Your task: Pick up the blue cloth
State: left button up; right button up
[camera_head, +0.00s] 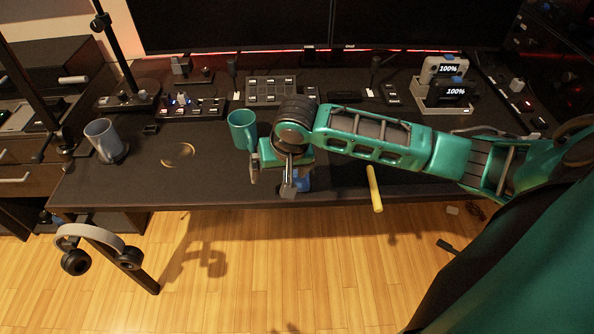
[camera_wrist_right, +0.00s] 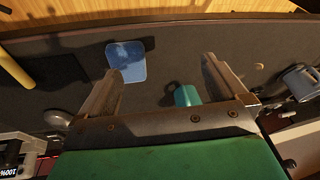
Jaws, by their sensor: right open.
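The blue cloth (camera_head: 304,181) lies on the dark desk near its front edge, mostly hidden behind my right gripper in the head view. In the right wrist view the whole cloth (camera_wrist_right: 127,62) shows as a flat, rounded blue square, close to the left fingertip. My right gripper (camera_head: 273,186) is over the desk beside the cloth. Its two fingers are wide apart and empty in the wrist view (camera_wrist_right: 160,70). The cloth sits beyond the left finger, not centred between the fingers. My left gripper is not in view.
A green mug (camera_head: 243,131) stands just behind my right gripper. A grey mug (camera_head: 104,141) is at the left. A yellow cylinder (camera_head: 374,188) lies at the front edge, right of the cloth. Headphones (camera_head: 96,245) are at lower left. Control boxes line the back.

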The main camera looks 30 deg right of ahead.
jog(key=m+g+h, duration=0.1)
jog(key=m+h, duration=0.1)
send_near(296, 174)
jog(key=b+x, duration=0.1)
jog(key=x, duration=0.2)
jog(key=shift+d+f, duration=0.1)
jog(key=shift+d, duration=0.1)
jog(key=b+x, duration=0.1)
jog(key=x, duration=0.5)
jog(key=shift+w, duration=0.1)
jog(key=shift+f, duration=0.15)
jog(key=shift+c, duration=0.3)
jog(key=c, duration=1)
